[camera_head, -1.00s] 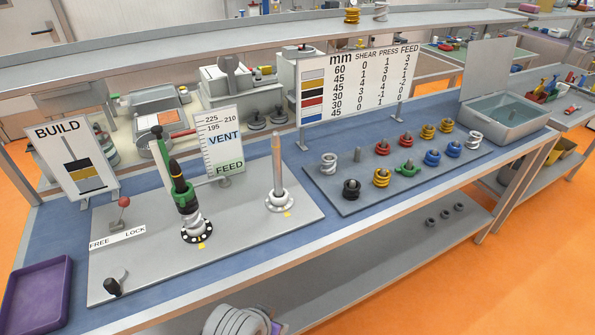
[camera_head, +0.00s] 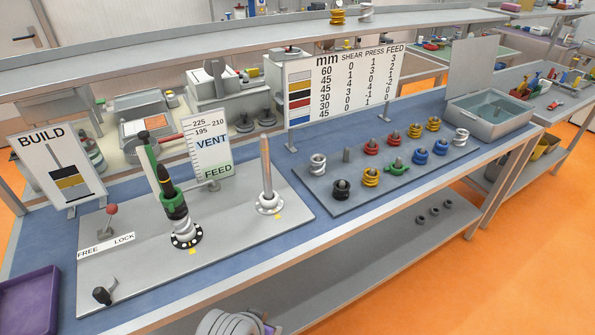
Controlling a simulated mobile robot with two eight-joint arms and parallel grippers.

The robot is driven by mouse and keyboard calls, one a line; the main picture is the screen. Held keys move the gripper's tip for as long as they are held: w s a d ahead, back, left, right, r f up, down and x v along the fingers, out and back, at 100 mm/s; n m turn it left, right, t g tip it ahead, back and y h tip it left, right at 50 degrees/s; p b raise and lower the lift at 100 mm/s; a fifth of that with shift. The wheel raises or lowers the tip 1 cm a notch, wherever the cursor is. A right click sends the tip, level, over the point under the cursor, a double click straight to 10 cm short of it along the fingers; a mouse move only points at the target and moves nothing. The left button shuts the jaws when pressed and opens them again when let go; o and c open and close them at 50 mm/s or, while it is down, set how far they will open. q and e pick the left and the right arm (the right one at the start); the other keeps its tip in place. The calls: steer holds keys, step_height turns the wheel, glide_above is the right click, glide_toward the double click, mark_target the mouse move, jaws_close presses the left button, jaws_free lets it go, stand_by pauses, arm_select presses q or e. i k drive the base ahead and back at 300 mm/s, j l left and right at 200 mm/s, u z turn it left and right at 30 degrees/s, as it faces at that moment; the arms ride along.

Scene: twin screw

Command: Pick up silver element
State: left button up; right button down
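One silver element (camera_head: 318,164) stands at the near left end of the grey peg plate (camera_head: 335,208), beside a bare grey peg (camera_head: 346,155). A second silver element (camera_head: 461,137) stands at the plate's far right end. Both are ring-shaped, spiral and upright.
Black (camera_head: 341,190), red, yellow, green and blue elements share the plate. Left of it, a grey board (camera_head: 130,265) carries a stacked shaft (camera_head: 167,187) and a bare silver shaft (camera_head: 265,170). A purple tray (camera_head: 30,300) and grey bin (camera_head: 490,122) flank the bench.

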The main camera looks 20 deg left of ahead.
mark_target(318, 169)
steer(key=i+l, duration=0.25)
steer(key=i+l+u, duration=0.1)
steer(key=l, duration=0.4)
steer(key=i+j+u, duration=0.1)
steer(key=u, duration=0.3)
steer(key=i+j+u, duration=0.1)
steer(key=u, duration=0.3)
steer(key=i+u, duration=0.15)
steer(key=u, duration=0.25)
steer(key=i+u, duration=0.15)
steer(key=u, duration=0.25)
steer(key=i+u, duration=0.15)
steer(key=i, duration=0.4)
